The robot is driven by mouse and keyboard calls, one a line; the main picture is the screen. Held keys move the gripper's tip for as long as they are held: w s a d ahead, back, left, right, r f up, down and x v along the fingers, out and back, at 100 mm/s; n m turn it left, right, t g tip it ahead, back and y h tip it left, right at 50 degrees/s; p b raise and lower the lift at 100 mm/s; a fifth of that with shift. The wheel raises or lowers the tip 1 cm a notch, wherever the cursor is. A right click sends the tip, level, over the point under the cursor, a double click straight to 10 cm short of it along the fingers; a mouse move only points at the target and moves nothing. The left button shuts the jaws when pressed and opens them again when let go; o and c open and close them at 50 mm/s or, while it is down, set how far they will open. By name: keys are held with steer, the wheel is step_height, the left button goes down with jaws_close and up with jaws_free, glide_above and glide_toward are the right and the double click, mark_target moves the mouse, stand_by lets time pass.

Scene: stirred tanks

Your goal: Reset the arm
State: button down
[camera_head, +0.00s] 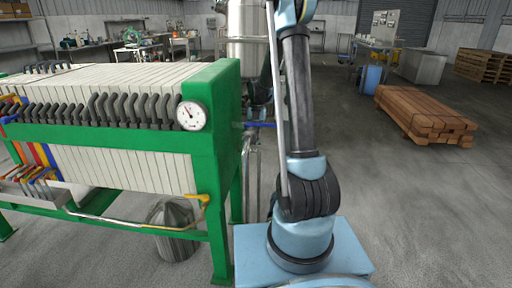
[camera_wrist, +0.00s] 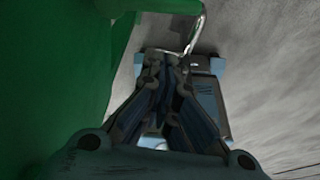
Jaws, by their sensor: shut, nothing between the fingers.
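My arm rises through the middle of the head view, bent at a dark joint above its light blue base. Its upper part leaves the top of the picture, so the gripper does not show there. In the wrist view my gripper (camera_wrist: 160,62) points down with its dark fingers shut together and nothing between them. The green frame (camera_wrist: 50,60) of the press fills the left of the wrist view, close beside the gripper. A bent metal pipe (camera_wrist: 193,32) shows just beyond the fingertips; I cannot tell whether they touch it.
The green filter press (camera_head: 222,130) with a round gauge (camera_head: 191,115) stands close on the left. A steel tank (camera_head: 247,45) is behind my arm. A stack of timber (camera_head: 425,112) lies at the right. The floor (camera_head: 430,220) at the front right is clear.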

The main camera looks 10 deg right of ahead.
steer(key=v, duration=0.6)
steer(key=shift+a, duration=0.15)
